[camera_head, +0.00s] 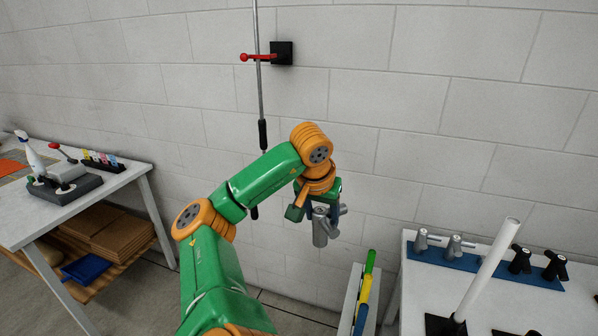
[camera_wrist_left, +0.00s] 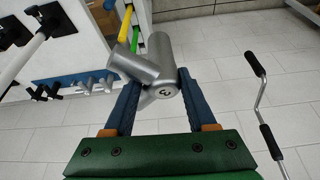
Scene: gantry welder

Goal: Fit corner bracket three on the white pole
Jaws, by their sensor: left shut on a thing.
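My left gripper (camera_head: 322,207) is shut on a grey metal corner bracket (camera_head: 321,228) and holds it in the air in front of the wall, left of the right table. In the left wrist view the bracket (camera_wrist_left: 160,58) sits between the blue fingers, and its end face carries a mark that looks like a 3. The white pole (camera_head: 488,268) stands in a black base (camera_head: 446,325) on the right table, well to the right of the gripper. It also shows in the left wrist view (camera_wrist_left: 22,62). My right gripper is not in view.
On the right table (camera_head: 413,300), a blue strip (camera_head: 432,257) carries grey and black brackets. Green and yellow bars (camera_head: 365,290) stand left of it. A metal rod (camera_head: 259,90) hangs by the wall near a red-handled black mount (camera_head: 281,53). A cluttered table (camera_head: 120,183) stands left.

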